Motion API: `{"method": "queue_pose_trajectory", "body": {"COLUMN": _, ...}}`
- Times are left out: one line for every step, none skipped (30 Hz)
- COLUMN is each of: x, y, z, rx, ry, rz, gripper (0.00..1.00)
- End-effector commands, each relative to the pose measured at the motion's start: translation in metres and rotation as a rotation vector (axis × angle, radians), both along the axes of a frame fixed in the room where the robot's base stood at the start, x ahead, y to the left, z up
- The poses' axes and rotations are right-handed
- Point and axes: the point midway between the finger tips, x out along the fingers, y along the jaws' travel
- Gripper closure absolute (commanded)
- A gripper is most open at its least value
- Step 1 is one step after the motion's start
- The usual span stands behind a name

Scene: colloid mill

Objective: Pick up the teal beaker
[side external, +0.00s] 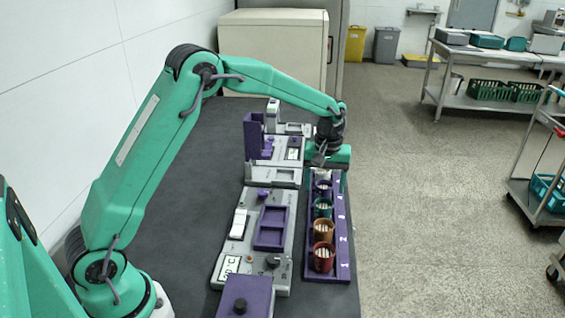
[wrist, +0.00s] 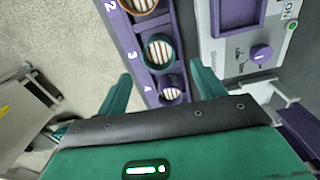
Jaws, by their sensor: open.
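The teal beaker (side external: 322,208) stands upright in the purple rack (side external: 342,262), at the slot marked 3. It is between an orange-brown beaker (side external: 323,231) and a purple beaker (side external: 323,187). In the wrist view the teal beaker (wrist: 158,49) shows from above, beyond the purple beaker (wrist: 171,88). My gripper (side external: 328,164) is over the far end of the rack, above and beyond the teal beaker. In the wrist view my gripper (wrist: 160,82) is open, its green fingers apart, with the purple beaker nearest between them in the picture.
A red beaker (side external: 323,257) stands at the near end of the rack. A grey instrument with a purple double tray (side external: 272,228) stands left of the rack. Further grey-purple equipment (side external: 255,135) stands farther back on the dark bench. Free floor lies right of the bench.

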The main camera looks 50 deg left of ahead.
Motion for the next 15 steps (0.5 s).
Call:
{"method": "queue_pose_trajectory", "body": {"x": 0.0, "y": 0.0, "z": -0.002, "rx": 0.0, "ry": 0.001, "rz": 0.0, "gripper": 0.31}}
{"method": "queue_pose_trajectory", "body": {"x": 0.0, "y": 0.0, "z": -0.004, "rx": 0.0, "ry": 0.001, "rz": 0.0, "gripper": 0.31}}
{"method": "queue_pose_trajectory", "body": {"x": 0.0, "y": 0.0, "z": -0.006, "rx": 0.0, "ry": 0.001, "rz": 0.0, "gripper": 0.31}}
{"method": "queue_pose_trajectory", "body": {"x": 0.0, "y": 0.0, "z": -0.009, "rx": 0.0, "ry": 0.001, "rz": -0.001, "gripper": 0.31}}
{"method": "queue_pose_trajectory", "body": {"x": 0.0, "y": 0.0, "z": -0.011, "rx": 0.0, "ry": 0.001, "rz": -0.001, "gripper": 0.31}}
{"method": "queue_pose_trajectory", "body": {"x": 0.0, "y": 0.0, "z": -0.014, "rx": 0.0, "ry": 0.001, "rz": -0.001, "gripper": 0.31}}
{"method": "queue_pose_trajectory", "body": {"x": 0.0, "y": 0.0, "z": -0.017, "rx": 0.0, "ry": 0.001, "rz": -0.001, "gripper": 0.31}}
{"method": "queue_pose_trajectory", "body": {"x": 0.0, "y": 0.0, "z": -0.019, "rx": 0.0, "ry": 0.001, "rz": -0.001, "gripper": 0.31}}
{"method": "queue_pose_trajectory", "body": {"x": 0.0, "y": 0.0, "z": -0.022, "rx": 0.0, "ry": 0.001, "rz": -0.001, "gripper": 0.31}}
{"method": "queue_pose_trajectory", "body": {"x": 0.0, "y": 0.0, "z": -0.024, "rx": 0.0, "ry": 0.0, "rz": -0.001, "gripper": 0.31}}
{"method": "queue_pose_trajectory", "body": {"x": 0.0, "y": 0.0, "z": -0.025, "rx": 0.0, "ry": 0.0, "rz": -0.001, "gripper": 0.31}}
{"method": "queue_pose_trajectory", "body": {"x": 0.0, "y": 0.0, "z": -0.025, "rx": 0.0, "ry": 0.0, "rz": -0.001, "gripper": 0.31}}
{"method": "queue_pose_trajectory", "body": {"x": 0.0, "y": 0.0, "z": -0.026, "rx": 0.0, "ry": 0.0, "rz": -0.001, "gripper": 0.31}}
{"method": "queue_pose_trajectory", "body": {"x": 0.0, "y": 0.0, "z": -0.026, "rx": 0.0, "ry": 0.0, "rz": -0.001, "gripper": 0.31}}
{"method": "queue_pose_trajectory", "body": {"x": 0.0, "y": 0.0, "z": -0.026, "rx": 0.0, "ry": 0.0, "rz": -0.001, "gripper": 0.31}}
